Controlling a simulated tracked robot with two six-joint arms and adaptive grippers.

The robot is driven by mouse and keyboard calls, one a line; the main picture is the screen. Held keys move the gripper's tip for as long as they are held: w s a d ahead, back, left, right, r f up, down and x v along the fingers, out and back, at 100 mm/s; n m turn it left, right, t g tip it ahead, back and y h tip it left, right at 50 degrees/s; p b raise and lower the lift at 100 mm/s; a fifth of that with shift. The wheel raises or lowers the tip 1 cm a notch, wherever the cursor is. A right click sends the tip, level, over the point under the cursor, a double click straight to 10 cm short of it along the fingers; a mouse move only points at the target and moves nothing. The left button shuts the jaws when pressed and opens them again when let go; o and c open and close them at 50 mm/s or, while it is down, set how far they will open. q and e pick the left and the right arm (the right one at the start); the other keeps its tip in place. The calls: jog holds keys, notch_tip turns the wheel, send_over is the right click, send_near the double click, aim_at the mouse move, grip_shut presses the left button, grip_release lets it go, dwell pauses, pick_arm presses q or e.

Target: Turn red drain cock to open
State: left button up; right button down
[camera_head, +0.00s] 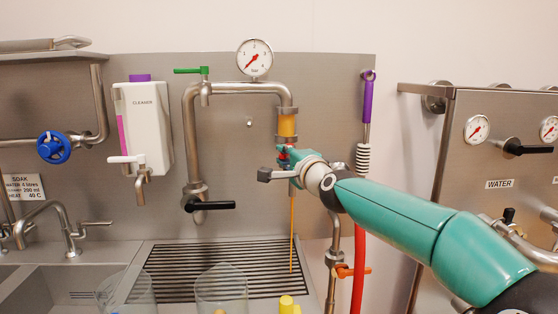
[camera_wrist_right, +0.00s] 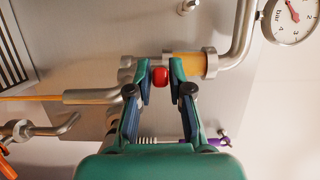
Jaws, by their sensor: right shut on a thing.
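The red drain cock (camera_wrist_right: 160,76) sits between the fingertips of my right gripper (camera_wrist_right: 161,70) in the wrist view, below the amber sight glass (camera_head: 287,126). My right gripper (camera_head: 287,158) is shut on it and hides most of it in the head view. A thin amber stream (camera_head: 292,232) falls from the spout under the cock toward the slotted drain grate (camera_head: 215,272). The stream also shows in the wrist view (camera_wrist_right: 30,98), leaving the bent spout (camera_wrist_right: 90,97). My left gripper is not in view.
A pressure gauge (camera_head: 254,58) and a green-handled valve (camera_head: 191,70) are above. A black lever (camera_head: 214,205) is to the left. A red hose (camera_head: 358,270) and orange valve (camera_head: 352,271) are close below my right arm. Clear beakers (camera_head: 221,285) stand in front.

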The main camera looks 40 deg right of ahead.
jog(key=shift+s+d+f, duration=0.25)
jog(key=shift+s+d, duration=0.1)
jog(key=shift+d, duration=0.1)
jog(key=shift+s+d+f+b, duration=0.15)
jog(key=shift+s+d+b, duration=0.3)
jog(key=shift+b, duration=0.45)
jog(key=c, duration=1.3)
grip_release()
jog(key=shift+w+d, duration=0.1)
jog(key=shift+c, duration=0.2)
jog(key=o, duration=0.3)
jog(key=shift+r, duration=0.2)
